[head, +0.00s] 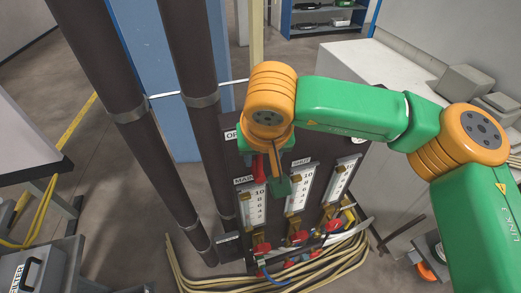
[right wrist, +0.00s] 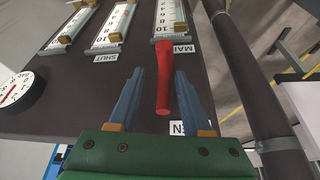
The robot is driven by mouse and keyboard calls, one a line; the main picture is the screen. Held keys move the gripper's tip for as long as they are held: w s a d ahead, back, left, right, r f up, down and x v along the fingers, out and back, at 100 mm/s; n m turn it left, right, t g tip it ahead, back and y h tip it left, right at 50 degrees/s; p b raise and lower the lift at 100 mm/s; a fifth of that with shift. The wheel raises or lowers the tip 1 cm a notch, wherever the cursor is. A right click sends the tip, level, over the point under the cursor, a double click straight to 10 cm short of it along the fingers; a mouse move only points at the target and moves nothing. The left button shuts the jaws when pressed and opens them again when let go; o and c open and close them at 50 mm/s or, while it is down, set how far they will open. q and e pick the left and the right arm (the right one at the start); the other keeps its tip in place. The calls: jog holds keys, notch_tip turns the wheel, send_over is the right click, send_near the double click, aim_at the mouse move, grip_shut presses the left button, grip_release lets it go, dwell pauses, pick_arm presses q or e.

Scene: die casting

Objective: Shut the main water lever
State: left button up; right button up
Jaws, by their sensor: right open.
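The main water lever is a red handle (right wrist: 163,80) in the right wrist view. My right gripper (right wrist: 159,72) is open, with one blue-grey finger on each side of the lever's free end. Gaps show between lever and fingers, so I see no grip. In the head view the right gripper (head: 276,160) hangs over the dark panel's upper part, and a red part of the lever (head: 258,170) shows beside it. My left gripper is not in view.
Several white scale tubes (head: 295,203) stand on the panel, with red and brass valves (head: 297,238) and coiled hoses (head: 320,262) below. Two thick dark pipes (head: 190,60) rise at the left. A round dial (right wrist: 15,95) sits at the panel's left in the wrist view.

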jog(key=shift+w+a+f, duration=0.25)
jog(key=shift+w+a, duration=0.05)
jog(key=shift+s+r, duration=0.1)
jog(key=shift+s, duration=0.05)
grip_shut()
dwell(1.1)
